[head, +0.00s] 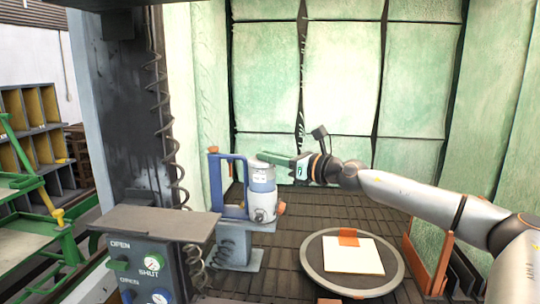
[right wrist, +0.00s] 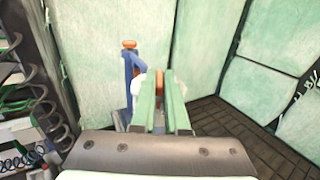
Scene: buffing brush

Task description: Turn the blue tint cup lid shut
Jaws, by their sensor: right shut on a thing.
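The tint cup (head: 262,192), a white and blue canister, stands upright on a small grey stand against a blue bracket (head: 216,180). My right gripper (head: 264,157) reaches in from the right with its green fingers level at the top of the cup. In the right wrist view the green fingers (right wrist: 162,85) are shut on a narrow orange-brown piece (right wrist: 160,82), which appears to be part of the lid. The fingers hide most of the lid, so I cannot tell how far it is turned. The left gripper is not in view.
A round turntable (head: 318,285) with a cream pad and orange block stands front right. A control box (head: 145,265) with OPEN and SHUT labels is front left. A dark column (head: 125,120) with a coiled hose rises at left. Green padded walls close the back.

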